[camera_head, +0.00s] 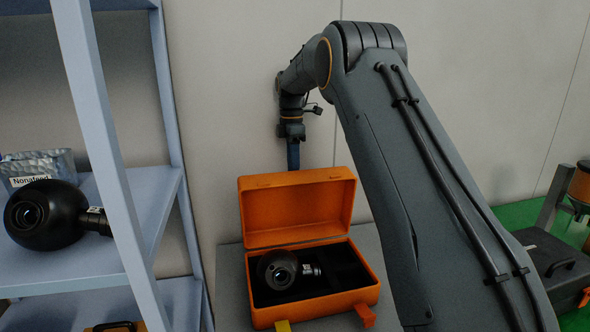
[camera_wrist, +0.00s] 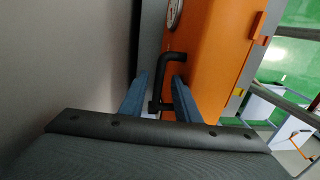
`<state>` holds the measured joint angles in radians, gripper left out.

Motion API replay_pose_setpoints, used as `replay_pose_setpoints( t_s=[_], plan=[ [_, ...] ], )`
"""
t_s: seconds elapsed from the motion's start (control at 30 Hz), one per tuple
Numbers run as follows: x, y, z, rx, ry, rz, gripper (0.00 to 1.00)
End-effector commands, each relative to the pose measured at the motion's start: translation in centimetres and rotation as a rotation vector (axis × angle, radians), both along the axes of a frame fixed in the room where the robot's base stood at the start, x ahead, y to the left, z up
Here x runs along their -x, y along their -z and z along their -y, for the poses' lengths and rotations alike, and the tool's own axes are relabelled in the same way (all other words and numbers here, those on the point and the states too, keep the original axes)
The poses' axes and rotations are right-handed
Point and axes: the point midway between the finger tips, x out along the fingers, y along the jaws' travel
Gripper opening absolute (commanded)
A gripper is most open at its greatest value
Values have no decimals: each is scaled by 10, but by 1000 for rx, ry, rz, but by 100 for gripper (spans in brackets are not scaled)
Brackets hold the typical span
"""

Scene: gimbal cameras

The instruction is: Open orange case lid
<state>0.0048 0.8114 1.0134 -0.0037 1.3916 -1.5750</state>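The orange case (camera_head: 318,308) stands on a grey surface with its lid (camera_head: 297,206) raised upright at the back. A black camera ball (camera_head: 278,270) lies inside in dark lining. My gripper (camera_head: 293,156) points down just behind the lid's top edge; its fingertips are hidden by the lid. In the wrist view, my gripper's two blue fingers (camera_wrist: 160,92) are apart, with the lid's black handle (camera_wrist: 172,57) between them. Whether the fingers touch the handle is unclear.
A blue-grey shelf (camera_head: 140,205) stands at the left, holding another black camera ball (camera_head: 45,215) and a clear bag (camera_head: 38,167). A wall is close behind. A dark case (camera_head: 550,265) with an orange-and-black device (camera_head: 580,185) lies on green at the right.

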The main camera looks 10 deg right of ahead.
Motion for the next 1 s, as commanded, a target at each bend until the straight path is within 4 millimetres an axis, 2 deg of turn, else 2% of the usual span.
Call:
replay_pose_setpoints(
  t_s=[0.17, 0.4, 0.6, 0.93, 0.97, 1.0],
  plan=[
    [-2, -9, 1, -1, 2, 5, 29],
    [-5, -47, 2, 0, 4, 4, 29],
    [-6, -71, 3, 0, 4, 2, 29],
    [-5, -78, 3, 0, 4, -1, 29],
    [-5, -78, 3, 0, 4, -1, 28],
    [-5, -78, 3, 0, 4, 0, 21]
  ],
)
